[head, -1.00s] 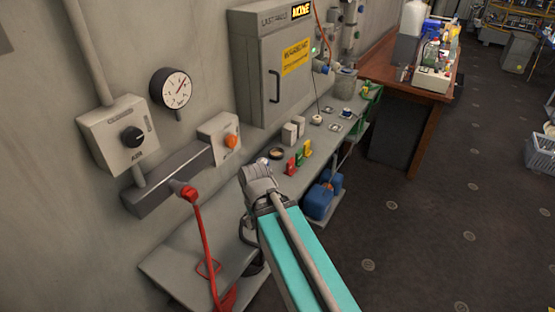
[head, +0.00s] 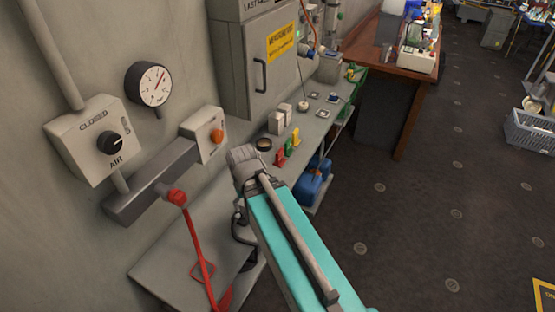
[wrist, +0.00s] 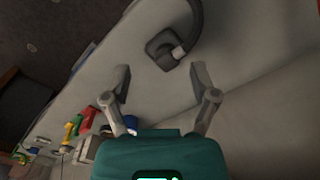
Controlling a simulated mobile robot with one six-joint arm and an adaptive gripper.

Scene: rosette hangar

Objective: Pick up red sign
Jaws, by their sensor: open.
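A small red sign (head: 281,159) stands on the grey wall bench, beside a green one (head: 288,149) and a yellow one (head: 296,138). In the wrist view the red sign (wrist: 88,121) is at the lower left, outside the jaws and to their left. My gripper (wrist: 160,77) is open and empty, its two fingers spread above the pale bench surface. In the head view my arm reaches toward the bench just in front of the signs, and the fingers cannot be made out clearly.
A black curved fitting (wrist: 168,48) stands on the bench ahead of the fingers. A round dark-rimmed dish (head: 264,144) and pale blocks (head: 280,120) are near the signs. Blue canisters (head: 313,182) sit below. A red hose (head: 199,250) hangs at left.

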